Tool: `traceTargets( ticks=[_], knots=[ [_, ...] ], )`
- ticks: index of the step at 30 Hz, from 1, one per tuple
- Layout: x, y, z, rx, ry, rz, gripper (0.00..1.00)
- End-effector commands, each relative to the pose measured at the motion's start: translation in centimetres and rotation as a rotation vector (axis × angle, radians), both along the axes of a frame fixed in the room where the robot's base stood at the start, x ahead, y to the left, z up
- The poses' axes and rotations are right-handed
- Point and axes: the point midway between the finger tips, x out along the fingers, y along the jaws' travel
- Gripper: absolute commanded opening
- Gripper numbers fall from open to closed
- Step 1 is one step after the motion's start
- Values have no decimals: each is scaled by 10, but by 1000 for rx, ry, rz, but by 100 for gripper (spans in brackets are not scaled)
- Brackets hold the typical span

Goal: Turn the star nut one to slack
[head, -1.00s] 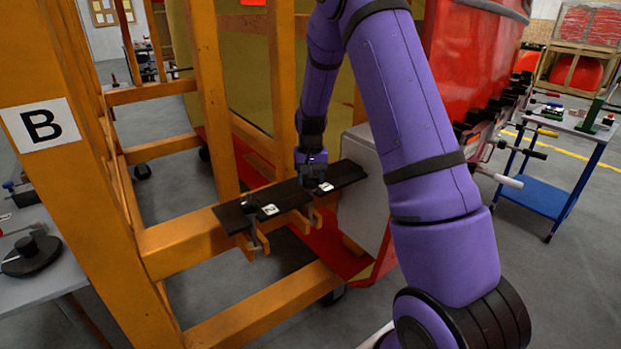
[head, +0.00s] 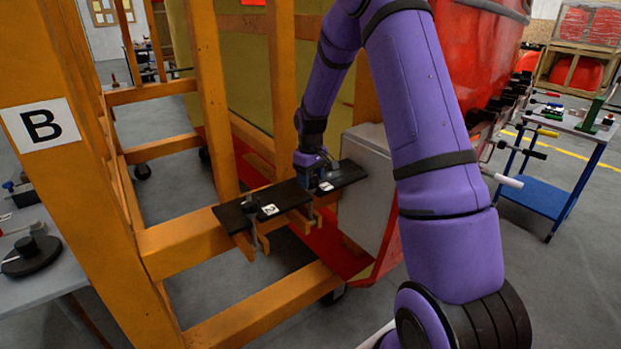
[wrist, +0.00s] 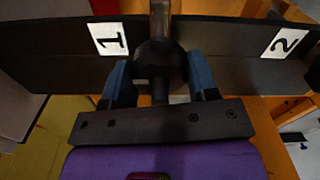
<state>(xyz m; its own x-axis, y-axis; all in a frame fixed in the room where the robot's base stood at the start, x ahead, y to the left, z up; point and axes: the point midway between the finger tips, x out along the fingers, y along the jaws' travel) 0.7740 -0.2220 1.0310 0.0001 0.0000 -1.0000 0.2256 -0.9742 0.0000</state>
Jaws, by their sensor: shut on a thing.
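Star nut one (wrist: 160,60) is a dark round knob beside the white label 1 (wrist: 108,39) in the wrist view. My gripper (wrist: 160,76) has its two blue fingers on either side of the nut and is shut on it. The nut's lobes are too dark to make out, and a vertical bar or stud runs above it. In the head view my gripper (head: 318,175) is over the right part of the black plates, and it hides the nut there.
The black plate (head: 236,216) with label 2 (wrist: 285,43) lies to the left in the head view, with a clamp on it. Orange frame posts (head: 212,95) stand close by. A grey box (head: 370,195) is just right of my gripper.

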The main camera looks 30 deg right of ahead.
Motion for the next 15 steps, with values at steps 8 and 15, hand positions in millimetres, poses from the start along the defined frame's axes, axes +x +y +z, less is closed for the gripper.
traceTargets(
  ticks=[8,15],
  knots=[
    [1,0,0,-1,-1,44,30],
    [1,0,0,-1,-1,47,30]
  ],
)
